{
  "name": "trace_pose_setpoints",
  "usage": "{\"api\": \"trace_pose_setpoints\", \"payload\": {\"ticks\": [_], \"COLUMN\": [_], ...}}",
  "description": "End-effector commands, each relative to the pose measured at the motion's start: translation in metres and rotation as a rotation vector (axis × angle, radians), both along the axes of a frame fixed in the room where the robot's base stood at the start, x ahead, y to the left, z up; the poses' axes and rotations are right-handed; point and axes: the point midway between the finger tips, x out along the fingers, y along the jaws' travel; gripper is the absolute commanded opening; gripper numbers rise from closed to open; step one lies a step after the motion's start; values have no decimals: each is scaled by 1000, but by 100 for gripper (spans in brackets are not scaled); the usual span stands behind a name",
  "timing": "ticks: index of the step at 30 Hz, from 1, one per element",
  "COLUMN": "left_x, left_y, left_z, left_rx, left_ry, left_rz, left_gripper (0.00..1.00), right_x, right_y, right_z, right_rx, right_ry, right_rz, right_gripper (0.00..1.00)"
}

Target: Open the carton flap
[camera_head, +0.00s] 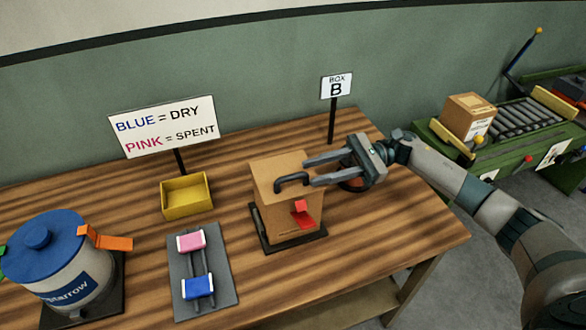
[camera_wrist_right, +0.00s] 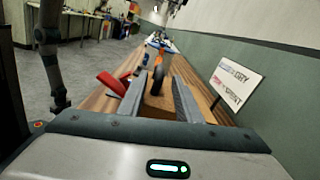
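The brown carton (camera_head: 285,215) stands on a dark base on the wooden table. A dark bar handle (camera_head: 292,178) sits at its top front edge, and a red tab (camera_head: 302,213) sticks out from its front. The top looks closed. My right gripper (camera_head: 308,171) reaches in from the right with its two fingers apart, tips over the carton's top just right of the handle. Nothing is clearly held. In the right wrist view the carton (camera_wrist_right: 157,108) shows between the open fingers, with the red tab (camera_wrist_right: 112,82) at left. My left gripper is out of view.
A blue-lidded pot (camera_head: 60,255) stands at the left. A yellow tray (camera_head: 187,209) and a grey plate (camera_head: 220,285) with pink and blue blocks lie left of the carton. Signs stand behind. A green roller bench (camera_head: 490,150) is at the far right.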

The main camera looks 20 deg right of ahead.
Motion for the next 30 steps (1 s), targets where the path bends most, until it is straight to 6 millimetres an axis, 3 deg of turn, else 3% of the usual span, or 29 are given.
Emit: {"api": "trace_pose_setpoints", "payload": {"ticks": [1, 6, 12, 25, 29, 30], "left_x": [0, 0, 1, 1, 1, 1], "left_y": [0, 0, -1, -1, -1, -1], "left_z": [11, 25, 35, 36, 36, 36], "left_rx": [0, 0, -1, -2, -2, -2], "left_ry": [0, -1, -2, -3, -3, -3], "left_rz": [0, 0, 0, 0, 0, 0], "left_gripper": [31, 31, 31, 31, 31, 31], "right_x": [-1, -2, -2, -2, -2, -2], "right_y": [10, 38, 59, 66, 66, 66], "right_z": [5, 5, 2, 0, 0, 0], "right_rx": [1, 1, 0, -1, -1, -1], "right_ry": [0, 0, 0, -1, -1, -1], "right_rz": [3, 1, 0, 0, 0, 0], "right_gripper": [31, 31, 31, 31, 2, 0]}}
